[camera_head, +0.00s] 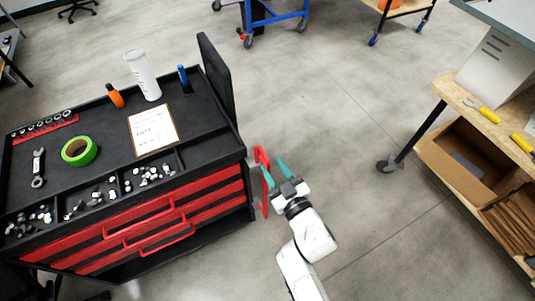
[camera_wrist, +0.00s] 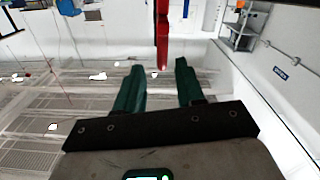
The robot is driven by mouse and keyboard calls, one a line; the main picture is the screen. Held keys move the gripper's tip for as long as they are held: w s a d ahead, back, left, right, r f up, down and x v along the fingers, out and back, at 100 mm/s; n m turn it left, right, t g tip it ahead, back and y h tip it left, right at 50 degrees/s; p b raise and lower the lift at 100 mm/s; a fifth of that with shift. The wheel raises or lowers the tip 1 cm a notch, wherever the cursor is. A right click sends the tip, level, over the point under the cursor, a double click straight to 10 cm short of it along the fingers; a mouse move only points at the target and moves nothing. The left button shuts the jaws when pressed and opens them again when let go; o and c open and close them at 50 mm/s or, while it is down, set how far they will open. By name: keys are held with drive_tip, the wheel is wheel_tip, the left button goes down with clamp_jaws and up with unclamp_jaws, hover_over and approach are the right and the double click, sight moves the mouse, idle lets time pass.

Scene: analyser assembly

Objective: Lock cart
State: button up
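The black and red tool cart (camera_head: 215,128) stands at the left in the head view. A red upright handle or lever (camera_head: 264,205) is at its right side, near the front corner. My gripper (camera_head: 274,167), with teal fingers, is just right of this red part. In the wrist view, my gripper (camera_wrist: 159,63) is open, with a wide gap between its fingers. The end of a red bar (camera_wrist: 162,35) shows at the fingertips, between them and touching neither. A finger partly overlaps the red part in the head view, so its exact depth is unclear.
On the cart top are a green tape roll (camera_head: 79,151), a white bottle (camera_head: 143,75), a paper sheet (camera_head: 153,128) and loose hardware. A wooden workbench (camera_head: 460,100) with a caster stands at the right. The floor (camera_head: 330,110) between is clear.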

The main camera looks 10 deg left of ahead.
sight(265, 154)
drive_tip(key=shift+b+x, duration=0.45)
drive_tip(key=shift+x, duration=2.15)
drive_tip(key=shift+c, duration=0.3)
clamp_jaws()
